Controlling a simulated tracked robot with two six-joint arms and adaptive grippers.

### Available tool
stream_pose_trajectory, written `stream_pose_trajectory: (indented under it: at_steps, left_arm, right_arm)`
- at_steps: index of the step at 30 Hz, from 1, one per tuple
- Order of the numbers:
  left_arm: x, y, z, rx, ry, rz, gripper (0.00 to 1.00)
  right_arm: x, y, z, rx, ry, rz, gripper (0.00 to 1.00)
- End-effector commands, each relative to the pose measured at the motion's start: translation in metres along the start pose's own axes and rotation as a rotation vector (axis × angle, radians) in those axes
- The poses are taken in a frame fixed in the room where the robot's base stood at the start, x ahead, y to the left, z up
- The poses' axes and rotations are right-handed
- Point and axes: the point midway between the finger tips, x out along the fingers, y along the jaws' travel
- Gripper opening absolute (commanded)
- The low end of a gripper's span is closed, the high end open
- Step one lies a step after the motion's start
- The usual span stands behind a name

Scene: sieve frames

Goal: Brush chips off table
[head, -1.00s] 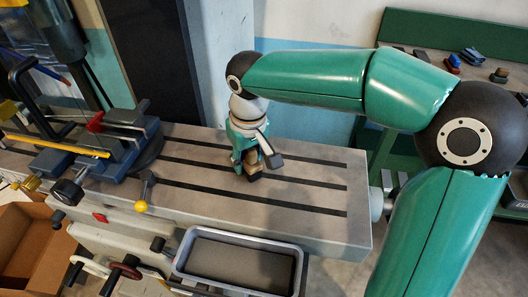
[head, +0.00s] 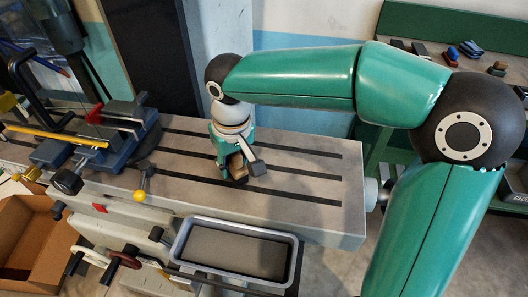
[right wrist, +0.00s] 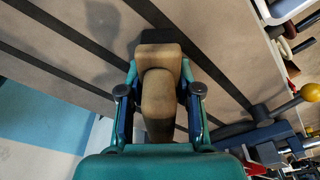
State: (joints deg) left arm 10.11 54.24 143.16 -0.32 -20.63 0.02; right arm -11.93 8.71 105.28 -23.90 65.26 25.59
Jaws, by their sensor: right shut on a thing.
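My right gripper (head: 236,172) is low over the middle of the grey slotted table (head: 310,195). It is shut on a brush with a tan, wood-coloured body (head: 238,163). In the right wrist view, the brush (right wrist: 158,98) stands between the two fingers (right wrist: 160,92), with a wider block at its far end. Its lower side is hidden, so I cannot tell whether it touches the table. I cannot make out separate chips on the table. My left gripper is not in view.
A blue vise (head: 85,150) stands on the table's left part. A grey-rimmed tray (head: 296,258) sits below the front edge. A yellow-knobbed lever (head: 140,195) is at that edge. A cardboard box (head: 42,245) is at lower left. The table's right end is clear.

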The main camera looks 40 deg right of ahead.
Motion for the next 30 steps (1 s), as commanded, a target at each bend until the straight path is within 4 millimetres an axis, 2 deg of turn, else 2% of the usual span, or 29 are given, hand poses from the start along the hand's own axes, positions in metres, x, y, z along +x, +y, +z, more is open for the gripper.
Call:
stream_pose_trajectory:
  at_steps: [8, 10, 13, 30]
  left_arm:
    - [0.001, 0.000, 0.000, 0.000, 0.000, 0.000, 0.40]
    - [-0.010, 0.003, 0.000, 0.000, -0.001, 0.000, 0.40]
    - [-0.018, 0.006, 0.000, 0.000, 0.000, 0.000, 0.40]
    - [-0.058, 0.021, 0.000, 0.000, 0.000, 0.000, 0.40]
  right_arm:
    - [0.000, -0.020, 0.006, -0.005, -0.004, 0.000, 0.00]
    - [-0.007, -0.019, 0.005, -0.003, -0.005, 0.001, 0.00]
    - [-0.033, -0.021, 0.001, -0.006, 0.001, -0.002, 0.00]
    - [-0.080, -0.022, -0.005, -0.010, 0.000, -0.002, 0.00]
